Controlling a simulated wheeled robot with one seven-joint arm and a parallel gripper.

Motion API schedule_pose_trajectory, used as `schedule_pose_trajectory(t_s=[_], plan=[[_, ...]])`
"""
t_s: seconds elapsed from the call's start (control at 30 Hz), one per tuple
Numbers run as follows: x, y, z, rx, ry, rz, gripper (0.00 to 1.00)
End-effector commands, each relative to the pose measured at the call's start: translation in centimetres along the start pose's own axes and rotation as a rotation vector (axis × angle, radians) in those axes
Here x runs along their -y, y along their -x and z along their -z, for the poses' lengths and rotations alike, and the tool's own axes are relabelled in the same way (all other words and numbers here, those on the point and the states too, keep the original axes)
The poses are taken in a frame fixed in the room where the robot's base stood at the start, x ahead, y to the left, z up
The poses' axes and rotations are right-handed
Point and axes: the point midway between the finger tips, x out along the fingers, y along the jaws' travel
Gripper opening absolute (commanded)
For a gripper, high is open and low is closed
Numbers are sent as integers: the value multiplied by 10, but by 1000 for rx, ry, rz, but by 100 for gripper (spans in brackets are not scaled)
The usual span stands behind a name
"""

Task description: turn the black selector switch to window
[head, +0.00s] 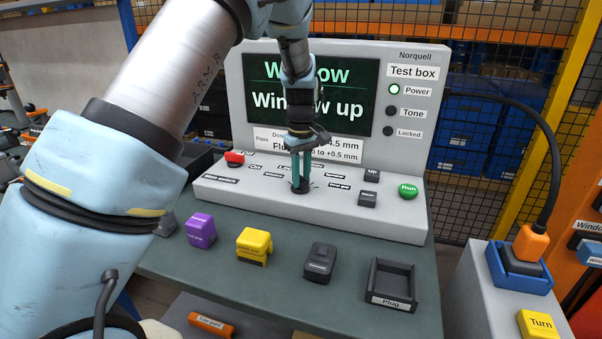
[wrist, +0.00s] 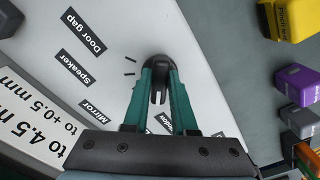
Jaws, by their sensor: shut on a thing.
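The black selector switch (head: 299,188) sits on the sloping front of the white test box (head: 245,192). My gripper (head: 301,184) reaches down with its teal fingers shut on the switch. In the wrist view the switch (wrist: 157,66) is between the fingertips (wrist: 158,85), with its far rounded end showing. Labels around it there read "Door gap", "Speaker" and "Mirror"; another, ending in "dow", is partly covered by a finger. The screen (head: 315,95) shows "Window up" under a heading that my arm partly covers.
The box also has a red button (head: 235,158), black buttons (head: 371,175) and a green Run button (head: 408,191). Purple (head: 201,230), yellow (head: 254,244) and dark (head: 320,262) blocks and a Plug tray (head: 391,283) stand in front. The Power lamp is lit.

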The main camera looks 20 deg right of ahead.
Motion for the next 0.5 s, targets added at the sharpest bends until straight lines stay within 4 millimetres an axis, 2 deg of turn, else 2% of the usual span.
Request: schedule_pose_trajectory(t_s=[0.2, 0.5], plan=[[-1, 2, 1, -3, 111, -1, 0], [-1, 1, 1, -3, 177, -2, 0]])
